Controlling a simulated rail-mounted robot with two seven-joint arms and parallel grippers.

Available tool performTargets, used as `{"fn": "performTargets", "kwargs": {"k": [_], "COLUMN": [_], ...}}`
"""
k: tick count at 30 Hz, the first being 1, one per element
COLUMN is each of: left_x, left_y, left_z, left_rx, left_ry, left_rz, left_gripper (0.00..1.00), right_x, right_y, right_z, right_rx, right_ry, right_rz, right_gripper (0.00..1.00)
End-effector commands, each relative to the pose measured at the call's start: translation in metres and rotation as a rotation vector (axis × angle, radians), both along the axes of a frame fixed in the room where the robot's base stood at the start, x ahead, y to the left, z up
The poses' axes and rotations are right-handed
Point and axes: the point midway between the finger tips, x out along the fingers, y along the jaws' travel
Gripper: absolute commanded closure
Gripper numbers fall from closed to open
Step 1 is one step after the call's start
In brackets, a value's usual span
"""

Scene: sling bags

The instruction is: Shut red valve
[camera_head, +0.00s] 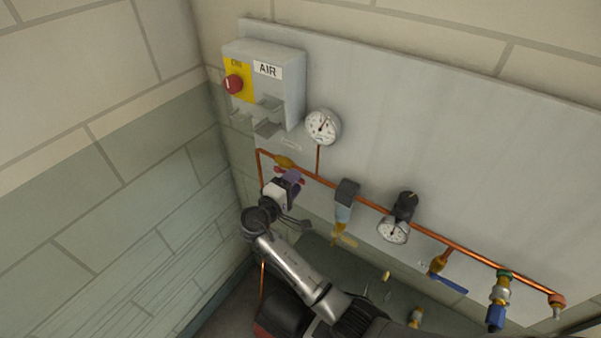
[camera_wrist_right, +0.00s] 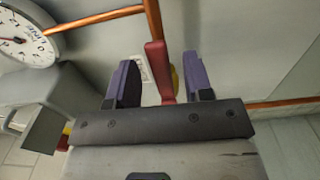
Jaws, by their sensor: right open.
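The red valve handle (camera_wrist_right: 157,72) is a flat red lever in the right wrist view. It lies between the two purple-tipped fingers of my right gripper (camera_wrist_right: 161,62), which is open, with gaps visible on both sides. In the head view the gripper (camera_head: 289,177) is at the copper pipe's left end and covers most of the handle. The yellow valve body (camera_head: 284,161) shows just above it. It is partly hidden behind the handle in the wrist view. My left gripper is not in view.
The copper pipe (camera_head: 460,247) runs along the grey wall panel (camera_head: 420,110). A round gauge (camera_head: 322,127) and an AIR box with a red button (camera_head: 233,84) are above the gripper. A filter (camera_head: 345,195), a regulator gauge (camera_head: 394,230) and a blue-handled valve (camera_head: 448,284) are right.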

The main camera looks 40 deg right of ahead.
Motion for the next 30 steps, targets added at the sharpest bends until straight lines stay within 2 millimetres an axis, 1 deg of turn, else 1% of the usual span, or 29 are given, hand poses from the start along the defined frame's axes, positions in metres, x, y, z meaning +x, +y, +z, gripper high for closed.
{"fn": "performTargets", "kwargs": {"k": [1, 3, 9, 14, 22, 30], "left_x": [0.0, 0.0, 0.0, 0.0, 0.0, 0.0], "left_y": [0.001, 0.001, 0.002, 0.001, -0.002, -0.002], "left_z": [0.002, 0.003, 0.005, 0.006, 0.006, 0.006], "left_rx": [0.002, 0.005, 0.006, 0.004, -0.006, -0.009], "left_ry": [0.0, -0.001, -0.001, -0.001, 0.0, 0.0], "left_rz": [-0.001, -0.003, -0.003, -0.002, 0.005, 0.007], "left_gripper": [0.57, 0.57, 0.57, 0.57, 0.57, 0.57], "right_x": [0.002, 0.004, 0.008, 0.009, 0.009, 0.009], "right_y": [-0.008, -0.016, -0.031, -0.036, -0.036, -0.036], "right_z": [0.002, 0.001, 0.001, 0.0, 0.0, 0.0], "right_rx": [-0.001, -0.001, -0.001, 0.0, 0.0, 0.0], "right_ry": [0.0, 0.001, 0.0, -0.001, -0.001, -0.001], "right_rz": [-0.002, -0.002, -0.001, -0.001, 0.0, 0.0], "right_gripper": [0.53, 0.53, 0.53, 0.53, 0.53, 0.79]}}
